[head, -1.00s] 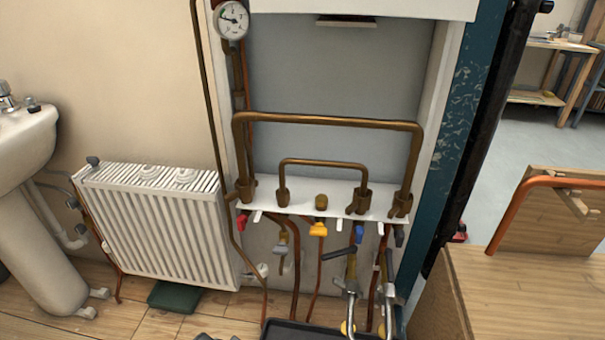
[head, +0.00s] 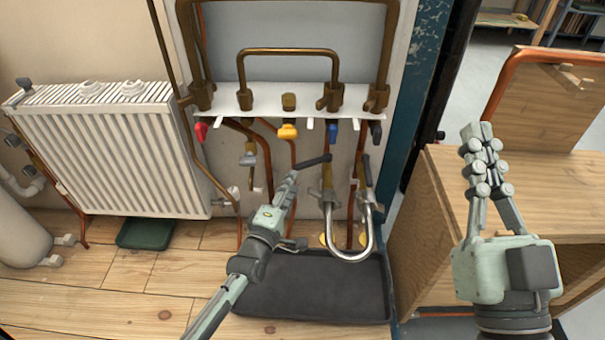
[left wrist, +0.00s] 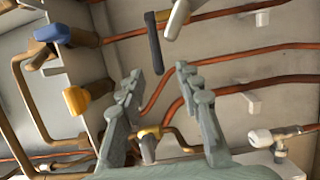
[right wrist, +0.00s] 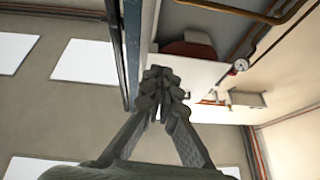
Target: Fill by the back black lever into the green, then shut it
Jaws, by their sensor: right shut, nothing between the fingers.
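Two black levers sit on the pipes above a bent silver hose (head: 347,256). One black lever (head: 314,161) sticks out to the left; the other black lever (head: 367,170) stands nearly along its pipe. My left gripper (head: 291,180) is just below and left of the sideways lever, apart from it. In the left wrist view its fingers (left wrist: 160,80) are open, with a black lever (left wrist: 155,42) beyond the gap. My right gripper (head: 484,135) is shut and empty, raised over the wooden box. The gauge (right wrist: 240,65) shows small in the right wrist view; its reading is too small to tell.
Red (head: 201,132), yellow (head: 288,132) and blue (head: 332,132) handles hang under the white shelf (head: 220,102). A black tray (head: 300,290) lies on the floor below. A radiator (head: 100,150) stands left; a wooden box (head: 440,200) stands right.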

